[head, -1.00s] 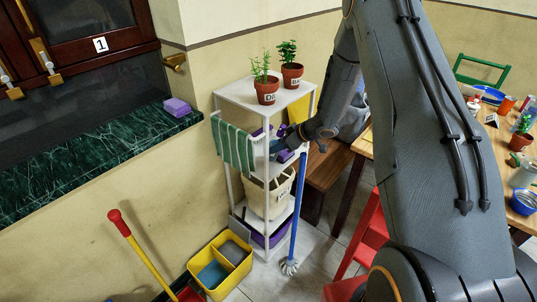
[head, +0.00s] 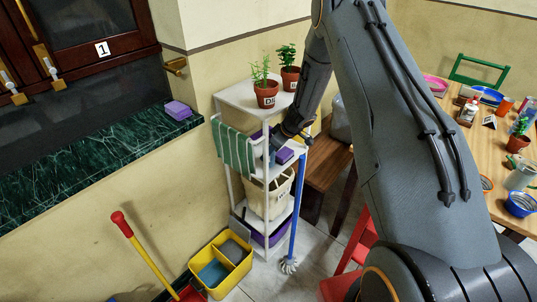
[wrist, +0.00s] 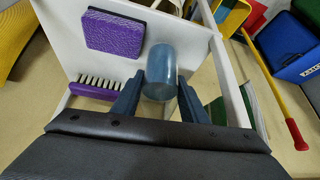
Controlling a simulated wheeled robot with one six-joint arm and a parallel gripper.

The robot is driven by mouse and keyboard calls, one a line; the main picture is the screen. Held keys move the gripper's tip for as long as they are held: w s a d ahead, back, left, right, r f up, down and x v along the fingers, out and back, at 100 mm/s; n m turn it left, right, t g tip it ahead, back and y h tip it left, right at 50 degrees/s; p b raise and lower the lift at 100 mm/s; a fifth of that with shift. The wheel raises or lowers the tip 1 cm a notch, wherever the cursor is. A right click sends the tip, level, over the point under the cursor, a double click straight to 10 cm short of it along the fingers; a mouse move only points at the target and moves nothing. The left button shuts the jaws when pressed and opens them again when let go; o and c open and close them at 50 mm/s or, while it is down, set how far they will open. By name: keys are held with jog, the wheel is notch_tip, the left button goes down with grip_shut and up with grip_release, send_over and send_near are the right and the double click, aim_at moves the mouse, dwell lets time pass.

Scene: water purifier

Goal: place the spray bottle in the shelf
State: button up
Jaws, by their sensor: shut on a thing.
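The white shelf (head: 238,95) stands against the wall in the head view. Its white middle board (wrist: 65,32) shows in the wrist view, with a purple sponge (wrist: 114,33) and a purple brush (wrist: 92,90) on it. My gripper (wrist: 158,97) is shut on a translucent blue cylinder, which I take for the spray bottle (wrist: 160,70). The bottle's far end overlaps the board in the picture; whether it touches the board I cannot tell. In the head view my gripper is at the middle level, partly hidden by the shelf and my arm.
Two potted plants (head: 266,95) stand on the shelf's top. A striped green towel (head: 234,150) hangs on its left side, and a blue-handled brush (head: 298,205) leans at its front right. A yellow bucket (head: 222,262) stands on the floor. A wooden bench (head: 325,165) is to the right.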

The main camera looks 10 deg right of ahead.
jog(key=shift+f, duration=0.45)
jog(key=o, duration=1.2)
jog(key=shift+f, duration=0.15)
